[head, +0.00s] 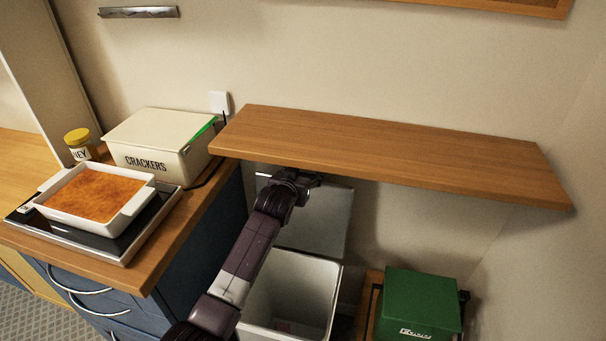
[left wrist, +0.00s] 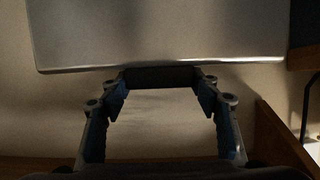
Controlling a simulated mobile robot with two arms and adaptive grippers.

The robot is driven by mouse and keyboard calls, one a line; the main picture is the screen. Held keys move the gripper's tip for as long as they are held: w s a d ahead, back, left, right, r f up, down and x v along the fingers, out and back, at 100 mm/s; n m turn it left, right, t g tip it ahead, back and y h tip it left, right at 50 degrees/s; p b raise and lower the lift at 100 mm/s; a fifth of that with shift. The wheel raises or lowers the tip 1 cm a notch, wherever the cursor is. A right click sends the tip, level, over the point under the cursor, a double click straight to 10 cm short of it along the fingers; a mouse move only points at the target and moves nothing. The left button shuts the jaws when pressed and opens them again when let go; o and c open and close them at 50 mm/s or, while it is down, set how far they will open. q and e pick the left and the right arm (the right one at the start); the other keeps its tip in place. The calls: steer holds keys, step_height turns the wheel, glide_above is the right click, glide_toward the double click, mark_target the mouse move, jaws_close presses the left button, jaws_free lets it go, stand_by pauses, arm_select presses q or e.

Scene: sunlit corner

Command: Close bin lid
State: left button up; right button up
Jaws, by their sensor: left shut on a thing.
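The bin (head: 309,262) is an open, light grey square container on the floor below the shelf. Its grey lid (head: 325,218) stands raised, about upright, behind the opening. My left arm reaches over the bin, and my left gripper (head: 298,181) is at the lid's upper edge, just under the shelf. In the left wrist view the lid (left wrist: 160,35) fills the top, and a dark bar at its edge (left wrist: 160,77) lies between the fingertips. My left gripper is shut on the lid at this bar. My right gripper is not in view.
A wooden shelf (head: 390,152) hangs close above the gripper. A counter at left holds a crackers box (head: 160,140), a honey jar (head: 80,143) and a baking dish (head: 95,195) on a dark tray. A green box (head: 420,300) stands right of the bin.

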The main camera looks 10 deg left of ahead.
arm_select(q)
steer(key=c, duration=0.5)
steer(key=shift+s, duration=0.65)
steer(key=s+t+b, duration=0.1)
steer(key=s, duration=0.2)
steer(key=s+f+t+b, duration=0.1)
steer(key=s, duration=0.3)
steer(key=s+t+b, duration=0.1)
steer(key=s+t, duration=0.1)
steer(key=s, duration=0.1)
steer(key=shift+s+a+f, duration=0.15)
steer(key=shift+a, duration=0.05)
steer(key=s+f, duration=0.1)
steer(key=s, duration=0.5)
steer(key=shift+f, duration=0.4)
steer(key=shift+s+a+f, duration=0.1)
steer(key=shift+s+f, duration=0.35)
steer(key=shift+s, duration=0.35)
